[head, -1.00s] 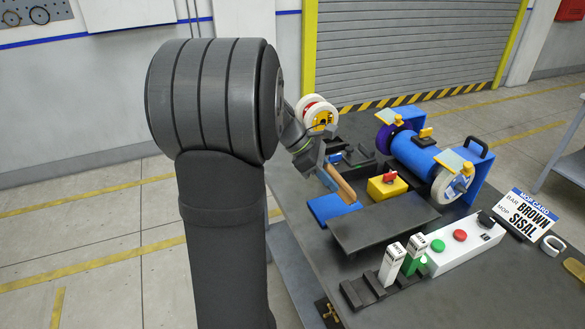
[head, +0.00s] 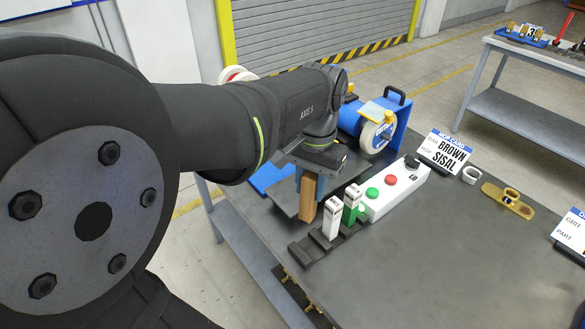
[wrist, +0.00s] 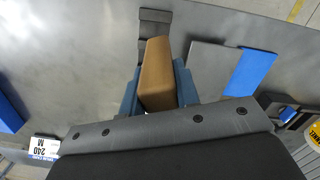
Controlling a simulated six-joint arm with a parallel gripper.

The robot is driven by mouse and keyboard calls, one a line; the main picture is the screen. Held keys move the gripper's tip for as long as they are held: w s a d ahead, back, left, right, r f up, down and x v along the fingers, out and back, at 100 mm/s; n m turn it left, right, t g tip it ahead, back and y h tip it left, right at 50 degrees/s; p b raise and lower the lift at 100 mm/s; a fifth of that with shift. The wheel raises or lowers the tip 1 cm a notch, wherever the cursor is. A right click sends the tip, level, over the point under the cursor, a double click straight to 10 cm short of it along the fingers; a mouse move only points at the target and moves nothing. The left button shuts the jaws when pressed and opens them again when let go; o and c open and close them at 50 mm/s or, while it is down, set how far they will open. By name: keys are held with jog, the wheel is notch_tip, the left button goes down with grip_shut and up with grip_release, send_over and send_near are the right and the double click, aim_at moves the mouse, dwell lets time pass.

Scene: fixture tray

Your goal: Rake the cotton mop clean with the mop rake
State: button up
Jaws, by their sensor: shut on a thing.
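My gripper (head: 311,178) is shut on a brown bar-shaped block (head: 308,200). The block points down, over the left part of the dark bar rack; I cannot tell whether it touches. In the wrist view the block (wrist: 157,72) sits between the blue fingers (wrist: 157,95), and a part of the dark rack shows beyond its end. No rake teeth show on it. A white mop wheel (head: 371,139), which looks like the cotton mop, is on the right end of the blue polishing machine (head: 349,118). My arm hides the machine's left end. I cannot make out the mop rake.
The dark rack (head: 305,253) holds a white bar (head: 332,218) and a green bar (head: 352,200). A white control box (head: 399,188) and a BROWN SISAL card (head: 447,151) stand to the right. A grey plate (wrist: 205,62) and blue pad (wrist: 250,72) lie beside the block.

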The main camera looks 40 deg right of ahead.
jog(key=m, duration=0.1)
jog(key=s+m, duration=0.1)
jog(key=m, duration=0.1)
jog(key=r+m, duration=0.1)
jog(key=shift+s+a+h, duration=0.2)
jog(key=shift+s+h, duration=0.2)
jog(key=shift+d, duration=0.1)
